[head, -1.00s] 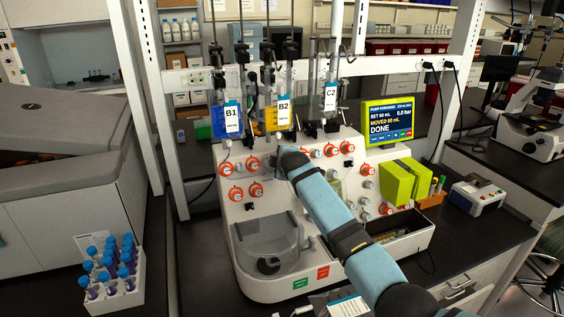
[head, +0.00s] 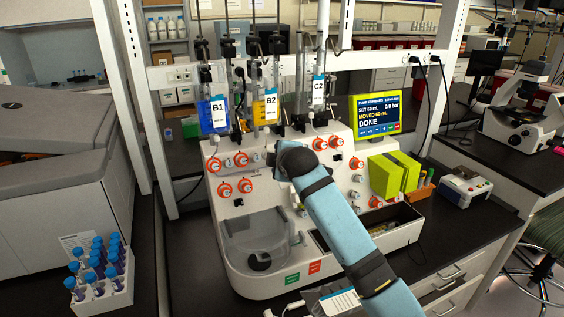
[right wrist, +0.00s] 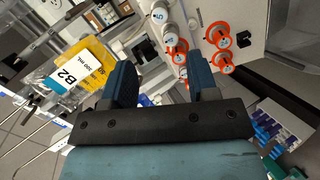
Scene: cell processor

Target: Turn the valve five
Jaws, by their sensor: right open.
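The cell processor (head: 225,215) is a white machine with several round valves on its front, many with orange rings. One orange-ringed pair (head: 228,162) is at the upper left of the panel, another (head: 327,143) right of my right wrist. My right gripper (head: 286,172) is at the middle of the panel; my arm hides its fingers in the head view. In the right wrist view the right gripper (right wrist: 162,78) is open and empty, with white knobs (right wrist: 163,25) and orange-ringed valves (right wrist: 222,62) beyond the fingers. I cannot tell which valve is five. My left gripper is out of view.
Bags B1 (head: 214,115), B2 (head: 268,106) and C2 (head: 319,92) hang above the panel. A screen (head: 380,117) reads DONE. A rack of blue-capped tubes (head: 95,292) sits at the lower left.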

